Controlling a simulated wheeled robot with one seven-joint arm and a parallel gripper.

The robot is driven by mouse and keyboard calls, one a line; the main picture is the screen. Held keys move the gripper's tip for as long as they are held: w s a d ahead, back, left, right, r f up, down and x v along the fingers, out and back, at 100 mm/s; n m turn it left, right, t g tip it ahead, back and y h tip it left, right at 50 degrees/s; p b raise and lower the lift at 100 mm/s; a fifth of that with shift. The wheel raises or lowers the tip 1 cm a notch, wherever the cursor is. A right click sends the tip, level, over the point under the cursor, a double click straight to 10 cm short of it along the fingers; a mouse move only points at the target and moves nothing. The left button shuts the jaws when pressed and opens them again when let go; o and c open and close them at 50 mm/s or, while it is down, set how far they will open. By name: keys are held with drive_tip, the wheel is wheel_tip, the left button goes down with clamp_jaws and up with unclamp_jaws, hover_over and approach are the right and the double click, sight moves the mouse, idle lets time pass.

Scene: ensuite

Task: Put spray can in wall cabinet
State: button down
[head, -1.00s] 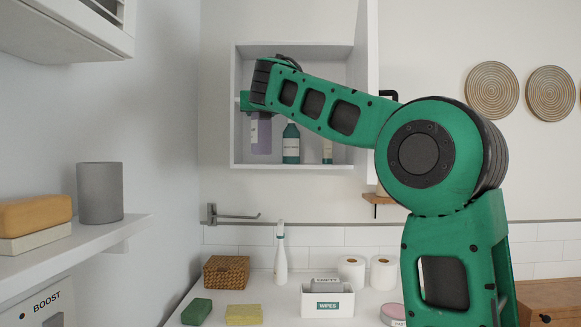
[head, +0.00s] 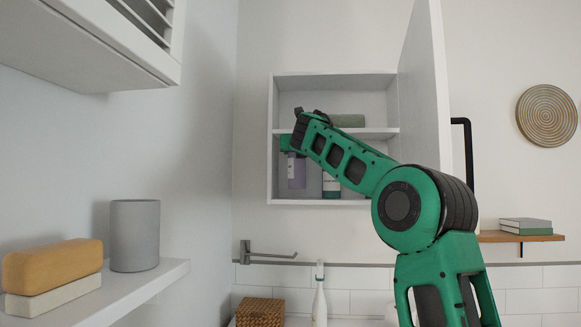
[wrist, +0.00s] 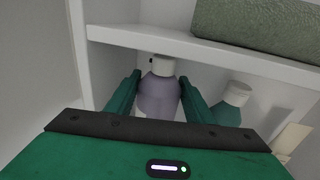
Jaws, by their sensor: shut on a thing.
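The spray can is a lavender can (head: 297,172) with a white cap. It stands roughly upright in the lower left of the open white wall cabinet (head: 271,175). My gripper (head: 287,143) reaches in below the shelf and is shut on the can near its top. In the wrist view the can (wrist: 158,97) sits between the two green fingers, with its cap near the shelf's front edge. Whether the can's base touches the cabinet floor is unclear.
A teal bottle (head: 331,186) stands right of the can, partly behind my arm. The cabinet door (head: 424,90) stands open at right. A wall hook (head: 268,252) is below.

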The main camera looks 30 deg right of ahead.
sight(297, 160)
drive_tip(key=shift+w+d+f, duration=0.15)
drive_tip(key=shift+w+f, duration=0.05)
drive_tip(key=shift+f, duration=0.35)
drive_tip(key=shift+w+d+f, duration=0.2)
drive_tip(key=shift+f, duration=0.4)
drive_tip(key=shift+w+d+f, duration=0.15)
drive_tip(key=shift+w+f, duration=0.05)
drive_tip(key=shift+f, duration=0.35)
drive_tip(key=c, duration=0.8)
unclamp_jaws()
drive_tip(key=shift+a+f, duration=0.1)
drive_tip(key=shift+c, duration=0.2)
